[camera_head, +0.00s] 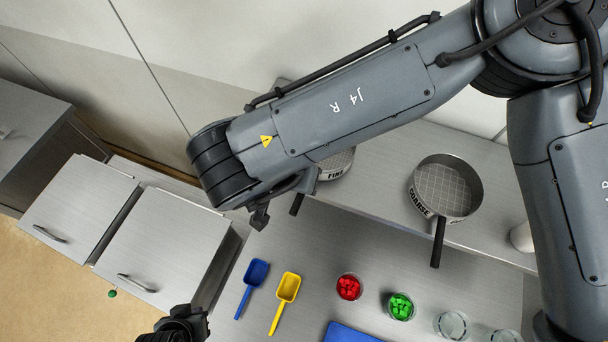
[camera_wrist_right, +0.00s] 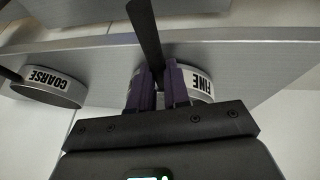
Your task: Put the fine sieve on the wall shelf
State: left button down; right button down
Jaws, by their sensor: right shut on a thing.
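The fine sieve (camera_head: 338,162), labelled FINE, shows at the left part of the wall shelf (camera_head: 385,190) in the head view, partly hidden under my right arm. Its dark handle (camera_head: 296,206) points down toward the table. In the right wrist view my right gripper (camera_wrist_right: 157,84) is shut on the handle, with the FINE rim (camera_wrist_right: 201,82) just right of the fingers. I cannot tell whether the sieve rests on the shelf or hovers just above it. My left gripper (camera_head: 181,326) is at the bottom edge of the head view, and its jaws are unclear.
The coarse sieve (camera_head: 450,188) sits on the shelf to the right, its handle over the front edge. Below are a blue scoop (camera_head: 255,274), a yellow scoop (camera_head: 287,290), a red-filled jar (camera_head: 349,287), a green-filled jar (camera_head: 400,306) and clear glasses (camera_head: 452,325).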

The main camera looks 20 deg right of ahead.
jog(key=shift+f, duration=0.2)
jog(key=c, duration=1.1)
grip_release()
jog(key=shift+a+r, duration=0.2)
jog(key=shift+r, duration=0.35)
jog(key=b+v, duration=0.1)
jog(key=v, duration=1)
jog(key=shift+b, duration=0.35)
jog(key=shift+s, duration=0.15)
